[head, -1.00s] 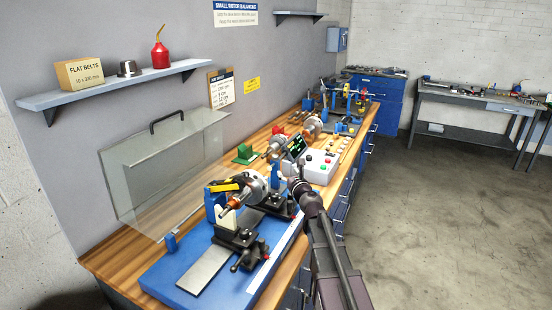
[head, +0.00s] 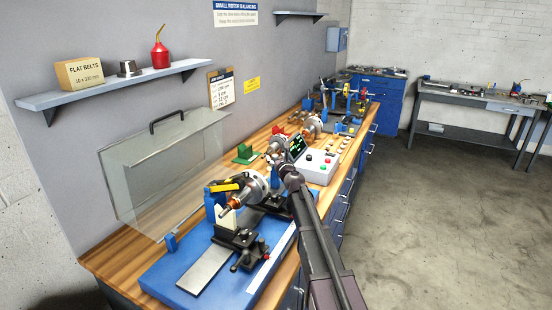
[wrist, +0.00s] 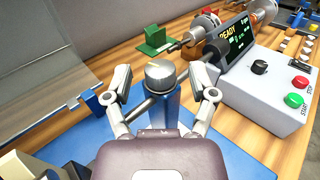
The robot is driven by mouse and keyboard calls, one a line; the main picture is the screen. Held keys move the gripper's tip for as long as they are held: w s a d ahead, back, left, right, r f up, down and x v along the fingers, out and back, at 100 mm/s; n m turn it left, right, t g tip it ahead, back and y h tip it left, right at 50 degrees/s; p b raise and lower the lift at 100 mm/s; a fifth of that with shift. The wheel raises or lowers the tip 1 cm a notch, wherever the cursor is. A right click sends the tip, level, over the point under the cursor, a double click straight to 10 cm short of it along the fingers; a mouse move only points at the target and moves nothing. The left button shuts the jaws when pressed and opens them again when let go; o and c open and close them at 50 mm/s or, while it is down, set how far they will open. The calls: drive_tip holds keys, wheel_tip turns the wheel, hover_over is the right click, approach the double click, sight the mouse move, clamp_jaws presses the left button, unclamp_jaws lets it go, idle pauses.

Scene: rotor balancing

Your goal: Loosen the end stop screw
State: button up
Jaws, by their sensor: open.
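A round grey knurled knob (wrist: 160,76) with a pale mark on top, which looks like the end stop screw, sits at a blue post (wrist: 172,108) in the wrist view. My gripper (wrist: 163,88) is open, with one finger on each side of the knob and visible gaps between. In the head view my gripper (head: 277,163) is small, over the far end of the blue balancing machine (head: 180,268); the knob cannot be made out there. The rotor (head: 252,187) rests on the machine's near support.
A control box (head: 318,168) with red and green buttons and a lit display (wrist: 232,38) reading READY stands close to the right. A green block (wrist: 156,40) lies beyond the knob.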

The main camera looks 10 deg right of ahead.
drive_tip(key=shift+w, duration=0.35)
clamp_jaws()
drive_tip(key=shift+d+n+y, duration=0.1)
drive_tip(key=shift+n+y, duration=0.2)
drive_tip(key=shift+y, duration=0.1)
idle(0.8)
drive_tip(key=shift+w+d+n+g+y, duration=0.15)
drive_tip(key=shift+n+g+y, duration=0.4)
drive_tip(key=shift+n+y, duration=0.5)
drive_tip(key=shift+w+n+g+y, duration=0.1)
drive_tip(key=shift+n+g+y, duration=0.5)
drive_tip(key=shift+y, duration=0.85)
drive_tip(key=shift+n+g+y, duration=1.45)
drive_tip(key=shift+n+y, duration=0.2)
drive_tip(key=shift+y, duration=0.35)
drive_tip(key=shift+s+g, duration=0.1)
drive_tip(key=shift+g, duration=0.2)
